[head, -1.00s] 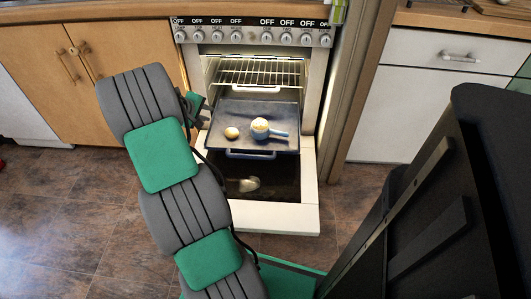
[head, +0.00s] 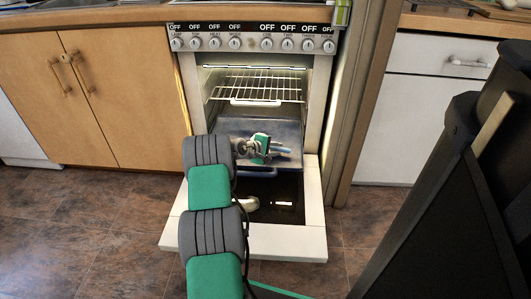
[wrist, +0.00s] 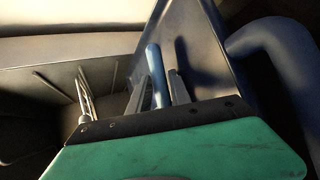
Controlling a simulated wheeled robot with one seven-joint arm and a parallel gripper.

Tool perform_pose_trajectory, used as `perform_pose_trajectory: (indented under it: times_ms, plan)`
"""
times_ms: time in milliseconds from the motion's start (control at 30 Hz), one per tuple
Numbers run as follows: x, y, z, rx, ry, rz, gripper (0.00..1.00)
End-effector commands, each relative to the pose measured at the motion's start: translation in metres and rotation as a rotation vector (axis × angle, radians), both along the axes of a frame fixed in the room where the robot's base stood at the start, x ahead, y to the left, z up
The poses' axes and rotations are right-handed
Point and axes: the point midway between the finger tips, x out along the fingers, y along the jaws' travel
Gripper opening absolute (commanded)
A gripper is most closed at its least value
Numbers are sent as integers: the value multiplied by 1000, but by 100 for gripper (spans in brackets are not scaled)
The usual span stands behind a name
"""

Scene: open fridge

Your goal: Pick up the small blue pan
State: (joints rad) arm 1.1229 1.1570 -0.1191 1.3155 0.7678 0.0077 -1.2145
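The small blue pan is mostly hidden behind my gripper (head: 262,148) in the head view; its blue handle (head: 284,150) shows just to the right. In the wrist view the handle (wrist: 156,74) stands between the two fingers of my gripper (wrist: 157,92), with only a narrow gap on each side. I cannot tell whether the fingers press on it. The pan's bowl is not clearly visible in either view. The pan is over the dark tray (head: 232,128) pulled out of the oven.
The oven (head: 256,40) is open, its door (head: 285,238) lowered towards me. A wire rack (head: 255,88) sits above the tray. A thick blue bar (wrist: 275,60) is close on the right in the wrist view. A wooden cabinet (head: 90,110) stands left, a dark panel (head: 450,190) right.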

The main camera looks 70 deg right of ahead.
Motion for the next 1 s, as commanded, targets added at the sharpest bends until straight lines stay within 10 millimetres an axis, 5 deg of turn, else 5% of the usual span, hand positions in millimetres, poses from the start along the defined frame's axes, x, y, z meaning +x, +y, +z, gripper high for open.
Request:
perform_pose_trajectory:
  times_ms: [367, 1000]
  plan:
    - [0, 0, 1, 0, -1, 1, 0]
    - [1, 1, 1, 0, -1, 1, 0]
